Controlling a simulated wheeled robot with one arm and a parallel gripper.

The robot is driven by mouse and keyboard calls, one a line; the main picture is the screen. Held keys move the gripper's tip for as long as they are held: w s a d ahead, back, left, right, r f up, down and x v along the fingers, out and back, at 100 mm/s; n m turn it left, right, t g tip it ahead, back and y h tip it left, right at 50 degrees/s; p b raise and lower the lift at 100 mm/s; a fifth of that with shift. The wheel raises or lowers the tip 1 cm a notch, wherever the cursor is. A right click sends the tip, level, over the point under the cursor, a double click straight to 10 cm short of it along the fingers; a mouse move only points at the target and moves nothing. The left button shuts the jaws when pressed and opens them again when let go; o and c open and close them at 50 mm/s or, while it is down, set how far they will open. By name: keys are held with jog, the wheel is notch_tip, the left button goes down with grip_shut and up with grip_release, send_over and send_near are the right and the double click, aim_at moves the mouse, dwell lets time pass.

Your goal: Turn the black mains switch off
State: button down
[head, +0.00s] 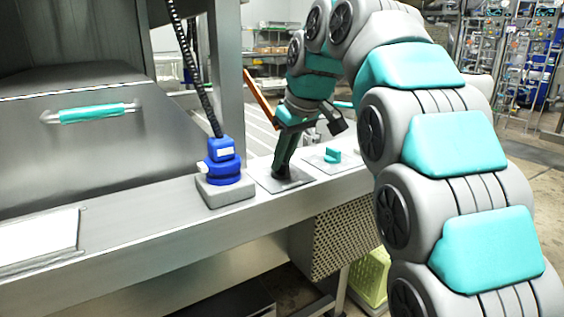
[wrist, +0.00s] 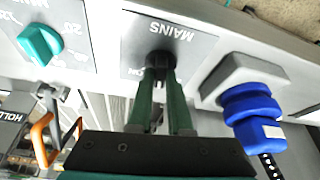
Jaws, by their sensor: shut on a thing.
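The black mains switch (wrist: 162,57) sits on a grey plate (wrist: 190,48) lettered "MAINS", upside down in the wrist view. My gripper (wrist: 160,75) reaches onto it, and its two green fingers are shut on the switch. The fingers hide most of the switch, so I cannot tell which way it is turned. In the head view my gripper (head: 279,172) points down onto the mains plate (head: 298,182) on the steel ledge, and the switch is hidden behind the fingers.
A blue plug on a grey base (head: 222,165) stands just left of the mains plate, with a black coiled cable rising from it. A teal knob (head: 333,155) on another plate is to the right. An orange-handled hook (wrist: 42,135) hangs near my gripper.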

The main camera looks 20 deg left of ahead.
jog(key=n+g, duration=0.1)
jog(key=n, duration=0.2)
jog(key=shift+w+p, duration=0.15)
jog(key=shift+p, duration=0.15)
jog(key=shift+r+n+g+p, duration=0.2)
jog(key=shift+n+g+p, duration=0.3)
jog(key=shift+n+p, duration=0.5)
jog(key=shift+f+n+g+y+p, duration=0.15)
jog(key=shift+n+g+y+p, duration=0.2)
jog(key=shift+n+p, duration=0.5)
jog(key=shift+n, duration=0.25)
jog(key=c, duration=0.8)
grip_release()
jog(key=shift+c, duration=0.2)
